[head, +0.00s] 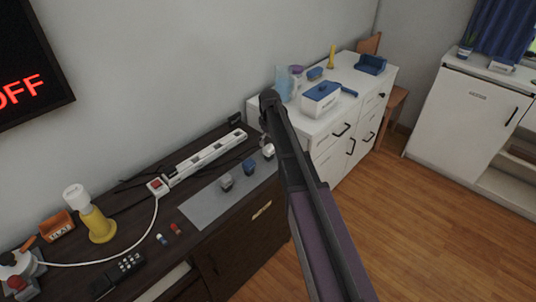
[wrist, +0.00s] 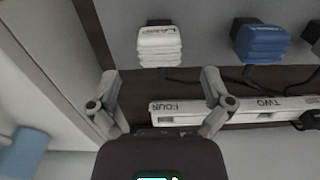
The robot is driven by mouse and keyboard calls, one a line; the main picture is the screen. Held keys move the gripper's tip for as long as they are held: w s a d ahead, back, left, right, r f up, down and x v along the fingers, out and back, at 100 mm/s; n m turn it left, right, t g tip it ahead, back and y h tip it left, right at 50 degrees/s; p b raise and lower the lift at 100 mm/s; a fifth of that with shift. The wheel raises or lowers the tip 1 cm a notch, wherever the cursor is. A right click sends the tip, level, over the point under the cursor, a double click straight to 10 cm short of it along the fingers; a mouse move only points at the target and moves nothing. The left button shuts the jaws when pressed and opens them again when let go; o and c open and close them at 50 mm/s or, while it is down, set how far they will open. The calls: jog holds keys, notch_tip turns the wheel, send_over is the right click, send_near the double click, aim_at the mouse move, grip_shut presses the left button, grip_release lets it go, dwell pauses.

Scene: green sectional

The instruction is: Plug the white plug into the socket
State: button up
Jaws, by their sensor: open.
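The white plug (wrist: 160,46), with dark lettering on its top, stands on the grey mat in the wrist view. In the head view the white plug (head: 268,151) is at the mat's far right end, beside my arm. The white power strip (head: 207,156) lies along the wall behind the mat; in the wrist view the strip (wrist: 235,110) shows the labels FOUR and TWO. My gripper (wrist: 159,76) is open and empty, its fingers spread to either side of the plug's line, with the plug ahead of the fingertips. In the head view my arm hides the gripper.
A blue plug (wrist: 262,43) stands beside the white one, and a grey plug (head: 226,183) is farther left on the grey mat (head: 205,206). A yellow lamp (head: 98,224) and phone (head: 118,276) are at left. A white cabinet (head: 340,130) adjoins the desk.

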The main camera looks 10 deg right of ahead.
aim_at(269, 147)
jog(key=shift+w+f+b, duration=0.1)
jog(key=shift+f+b, duration=1.9)
jog(key=shift+f, duration=0.25)
jog(key=c, duration=1.2)
